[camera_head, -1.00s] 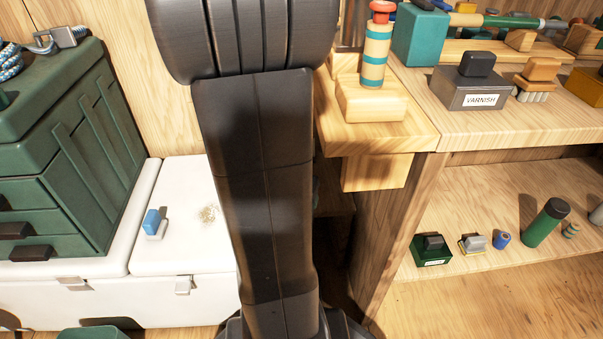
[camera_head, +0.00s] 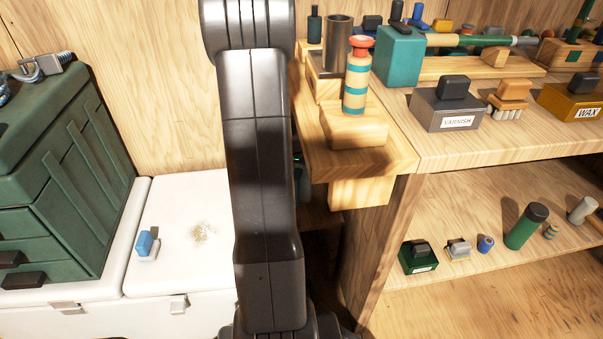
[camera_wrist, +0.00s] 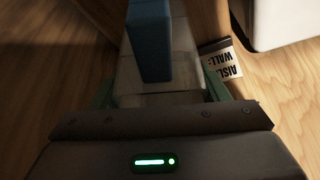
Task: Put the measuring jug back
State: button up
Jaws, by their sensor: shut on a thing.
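In the wrist view my gripper (camera_wrist: 160,90) is shut on a pale, see-through thing with an upright blue bar, which I take to be the measuring jug (camera_wrist: 150,45). Greenish fingers show on both sides of it. Its far end is cut off by the top of the picture. In the head view my dark arm stands in the middle, and the gripper and jug cannot be seen there.
A label (camera_wrist: 222,65) on wood lies right of the jug in the wrist view. In the head view, a white chest (camera_head: 190,258) with a small blue-and-white item (camera_head: 147,244) and a green tackle box (camera_head: 60,190) stand left. Crowded shelves (camera_head: 480,215) stand right.

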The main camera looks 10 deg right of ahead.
jog(key=shift+w+f+b, duration=0.15)
jog(key=shift+f+b, duration=0.8)
jog(key=shift+f, duration=0.8)
jog(key=shift+f, duration=0.2)
jog(key=o, duration=1.7)
jog(key=shift+o, duration=0.2)
jog(key=s+a+r, duration=0.2)
jog(key=s, duration=0.4)
jog(key=s+a+r, duration=0.3)
jog(key=s, duration=0.4)
jog(key=shift+w+a, duration=0.1)
